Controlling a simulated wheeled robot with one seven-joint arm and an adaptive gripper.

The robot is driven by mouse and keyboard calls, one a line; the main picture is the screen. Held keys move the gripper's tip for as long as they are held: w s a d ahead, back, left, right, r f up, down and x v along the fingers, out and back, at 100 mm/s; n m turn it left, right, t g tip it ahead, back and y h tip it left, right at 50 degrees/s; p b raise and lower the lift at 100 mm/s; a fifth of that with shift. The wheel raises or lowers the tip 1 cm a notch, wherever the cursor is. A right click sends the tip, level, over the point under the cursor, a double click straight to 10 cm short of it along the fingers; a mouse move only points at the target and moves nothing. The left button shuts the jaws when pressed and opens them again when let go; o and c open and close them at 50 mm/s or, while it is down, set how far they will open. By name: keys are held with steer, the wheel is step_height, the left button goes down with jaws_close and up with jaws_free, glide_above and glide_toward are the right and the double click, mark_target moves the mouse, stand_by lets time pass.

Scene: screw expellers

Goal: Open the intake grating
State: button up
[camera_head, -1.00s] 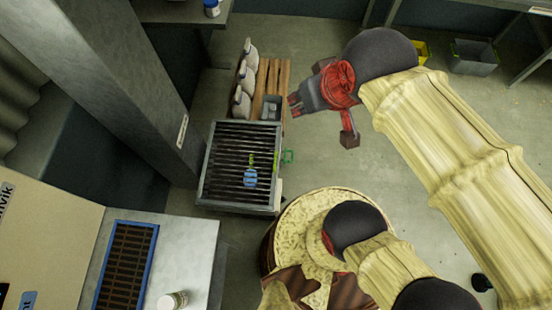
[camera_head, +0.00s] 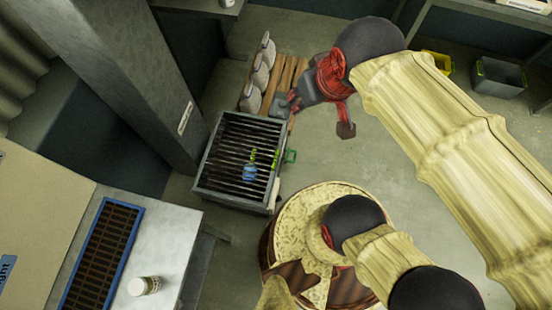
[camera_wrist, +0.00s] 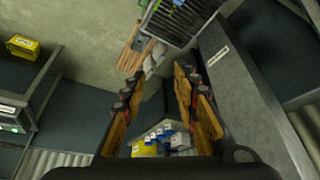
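A dark barred grating (camera_head: 232,160) in a grey frame lies flat on a low box, with a green handle (camera_head: 290,156) at its right side. Blue and green items show at the bars; I cannot tell whether they lie on or under them. The grating shows partly at the top of the wrist view (camera_wrist: 178,18). My gripper (camera_wrist: 160,78) is open and empty, fingers well apart. In the head view my gripper (camera_head: 287,104) is just beyond the grating's far right corner, apart from the handle and seemingly above the floor. Another brown grating (camera_head: 103,258) in a blue frame lies at lower left.
A wooden pallet (camera_head: 287,75) with several pale sacks (camera_head: 259,75) stands behind the box. A grey pillar (camera_head: 125,70) rises close on the left. A small jar (camera_head: 144,286) stands on the metal surface at lower left. Open floor lies right of the grating.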

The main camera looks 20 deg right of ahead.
steer(key=w+d+f+g+h+b, duration=0.1)
steer(key=w+d+f+g+b, duration=0.15)
steer(key=f, duration=0.95)
steer(key=w+d+f+g+b, duration=0.1)
steer(key=w+d+f+g, duration=0.2)
steer(key=f, duration=0.9)
steer(key=w+d+f+g+h+b, duration=0.1)
steer(key=w+d+f+g+b, duration=0.15)
steer(key=f, duration=0.85)
steer(key=m+t+y+b, duration=0.2)
steer(key=m+t+y, duration=0.2)
steer(key=m, duration=0.3)
glide_toward(275, 160)
steer(key=f, duration=0.1)
steer(key=f+b, duration=0.1)
steer(key=f, duration=0.1)
steer(key=f+b, duration=0.1)
steer(key=f, duration=0.1)
steer(key=a+f+b, duration=0.1)
steer(key=f, duration=0.2)
steer(key=shift+w+a, duration=0.1)
steer(key=shift+w, duration=0.3)
steer(key=c, duration=0.4)
